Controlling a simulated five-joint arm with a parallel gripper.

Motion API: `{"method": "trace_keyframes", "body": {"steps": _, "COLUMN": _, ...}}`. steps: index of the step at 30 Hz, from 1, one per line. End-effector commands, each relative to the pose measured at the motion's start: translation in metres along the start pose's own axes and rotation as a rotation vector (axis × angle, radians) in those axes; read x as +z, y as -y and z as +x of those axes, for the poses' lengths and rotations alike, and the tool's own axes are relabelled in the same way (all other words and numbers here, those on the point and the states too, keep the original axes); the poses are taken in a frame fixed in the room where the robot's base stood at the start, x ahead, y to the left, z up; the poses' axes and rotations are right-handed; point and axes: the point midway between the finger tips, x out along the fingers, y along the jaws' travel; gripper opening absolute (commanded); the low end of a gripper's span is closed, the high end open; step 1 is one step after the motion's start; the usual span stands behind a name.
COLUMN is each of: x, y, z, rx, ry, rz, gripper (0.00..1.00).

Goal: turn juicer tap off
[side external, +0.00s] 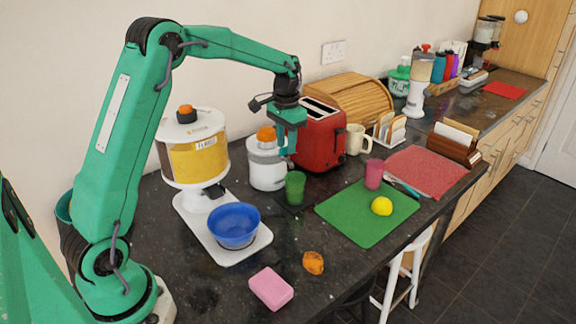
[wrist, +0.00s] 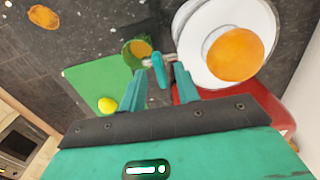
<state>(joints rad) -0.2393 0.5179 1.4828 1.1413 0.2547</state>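The juicer (side external: 267,165) is a white body with an orange top on the dark counter. In the wrist view it is a white round shape (wrist: 207,22) with an orange disc. Its tap (wrist: 160,70) shows there as a teal lever on a short metal spout. My gripper (wrist: 158,74) is open, with one finger on each side of the lever; contact cannot be told. In the side view my gripper (side external: 289,147) points down at the juicer's right front and hides the tap. A green cup (side external: 295,187) stands below; orange juice shows in it in the wrist view (wrist: 137,53).
A red toaster (side external: 322,137) stands close behind my gripper. A yellow-banded dispenser (side external: 195,155) is left, with a blue bowl (side external: 234,224) before it. A green board (side external: 350,220) with a lemon (side external: 381,206) lies right. A pink sponge (side external: 271,288) lies in front.

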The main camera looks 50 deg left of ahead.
Motion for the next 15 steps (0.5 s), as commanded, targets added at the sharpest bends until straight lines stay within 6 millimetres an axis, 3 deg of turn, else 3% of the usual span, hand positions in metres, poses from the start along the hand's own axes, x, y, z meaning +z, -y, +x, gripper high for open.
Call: {"method": "trace_keyframes", "body": {"steps": 15, "x": -0.001, "y": 0.0, "z": -0.06, "rx": -0.001, "ry": -0.004, "rz": 0.001, "gripper": 0.32}}
